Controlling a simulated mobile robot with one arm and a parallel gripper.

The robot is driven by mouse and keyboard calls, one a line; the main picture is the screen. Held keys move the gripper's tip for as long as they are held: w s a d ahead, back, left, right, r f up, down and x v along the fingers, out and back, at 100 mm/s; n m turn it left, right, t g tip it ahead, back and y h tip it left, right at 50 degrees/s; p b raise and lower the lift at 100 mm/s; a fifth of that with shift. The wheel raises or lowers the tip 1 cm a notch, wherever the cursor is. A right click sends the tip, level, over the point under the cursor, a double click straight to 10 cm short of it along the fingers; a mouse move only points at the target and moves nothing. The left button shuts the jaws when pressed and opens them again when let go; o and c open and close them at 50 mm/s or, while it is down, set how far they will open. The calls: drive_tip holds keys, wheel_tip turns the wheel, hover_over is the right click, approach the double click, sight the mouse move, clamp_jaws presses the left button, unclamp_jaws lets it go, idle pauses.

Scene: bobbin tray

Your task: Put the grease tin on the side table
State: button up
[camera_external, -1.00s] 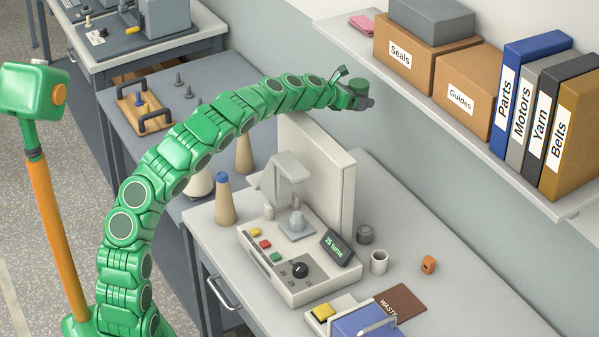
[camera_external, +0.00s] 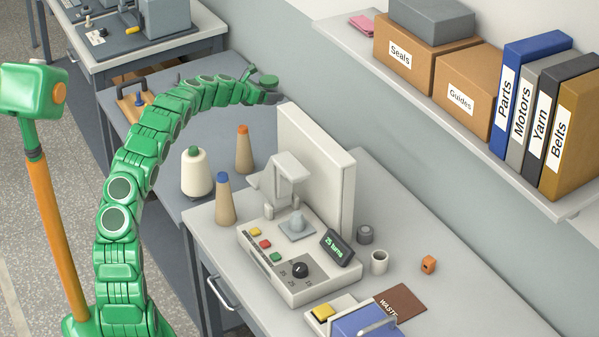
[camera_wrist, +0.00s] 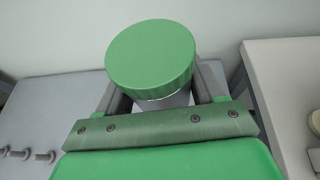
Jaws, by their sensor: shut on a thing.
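The grease tin has a round green lid and a pale body; its lid fills the upper middle of the wrist view (camera_wrist: 150,52). My gripper (camera_wrist: 161,92) is shut on the tin, with one grey finger on either side of it. In the external view, my gripper (camera_external: 268,95) holds the tin (camera_external: 268,81) raised near the wall, behind the winding machine's upright panel. The side table is the grey table (camera_external: 217,138) left of the bench. It also shows below the tin at left in the wrist view (camera_wrist: 62,105). Most of the tin's body is hidden by the gripper.
The side table bears a wooden tray (camera_external: 127,107), partly hidden by my arm, a white cone (camera_external: 196,175) and an orange-tipped cone (camera_external: 243,155). The bench (camera_external: 440,310) carries the winding machine (camera_external: 300,275) with its tall panel (camera_external: 325,170). A wall shelf (camera_external: 440,105) holds boxes and binders.

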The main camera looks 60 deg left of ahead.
drive_tip(key=n+y, duration=0.2)
hover_over(229, 147)
wheel_tip(229, 147, down, 12)
drive_tip(key=shift+a+f, duration=0.1)
drive_tip(key=shift+f, duration=4.7)
drive_tip(key=shift+w+f, duration=0.1)
drive_tip(key=o, duration=1.2)
drive_tip(key=shift+r+v, duration=0.2)
drive_tip(key=shift+v, duration=5.9)
drive_tip(key=shift+w, duration=0.15)
